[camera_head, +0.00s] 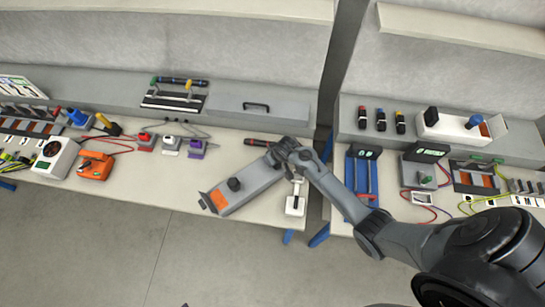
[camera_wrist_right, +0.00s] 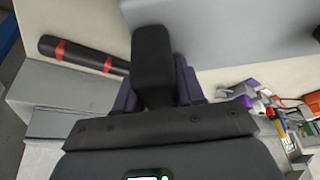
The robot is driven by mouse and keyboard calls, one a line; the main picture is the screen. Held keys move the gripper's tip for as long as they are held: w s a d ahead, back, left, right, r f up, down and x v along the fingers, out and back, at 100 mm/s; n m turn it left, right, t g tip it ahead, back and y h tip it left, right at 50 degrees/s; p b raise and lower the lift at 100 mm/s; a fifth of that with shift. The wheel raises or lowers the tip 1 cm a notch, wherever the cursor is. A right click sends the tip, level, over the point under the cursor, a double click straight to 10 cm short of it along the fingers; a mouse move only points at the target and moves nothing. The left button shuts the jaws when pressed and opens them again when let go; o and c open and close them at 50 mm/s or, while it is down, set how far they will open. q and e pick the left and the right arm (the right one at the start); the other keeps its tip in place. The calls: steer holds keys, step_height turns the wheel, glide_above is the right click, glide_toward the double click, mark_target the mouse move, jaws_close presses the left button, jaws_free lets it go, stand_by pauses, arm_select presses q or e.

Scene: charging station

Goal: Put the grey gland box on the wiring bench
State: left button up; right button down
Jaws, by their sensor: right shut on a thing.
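The grey gland box (camera_head: 258,183) is long, with an orange patch and a black knob on top. In the head view it lies slanted over the left bench's front edge; I cannot tell whether it touches the bench. My right gripper (camera_head: 280,156) is shut at its far right end. In the right wrist view a black upright part (camera_wrist_right: 152,55) stands between the dark fingers. The wiring bench is not labelled; the left bench (camera_head: 150,187) has a pale top. My left gripper is not in view.
A black and red screwdriver (camera_wrist_right: 85,54) lies close to the right gripper. A white switch box (camera_head: 295,205) stands at the bench corner. An orange device (camera_head: 95,166) and several coloured parts are to the left. A gap separates the left bench from the right bench.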

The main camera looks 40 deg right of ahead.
steer(key=shift+f, duration=0.45)
steer(key=c, duration=0.6)
jaws_free()
steer(key=shift+r, duration=0.1)
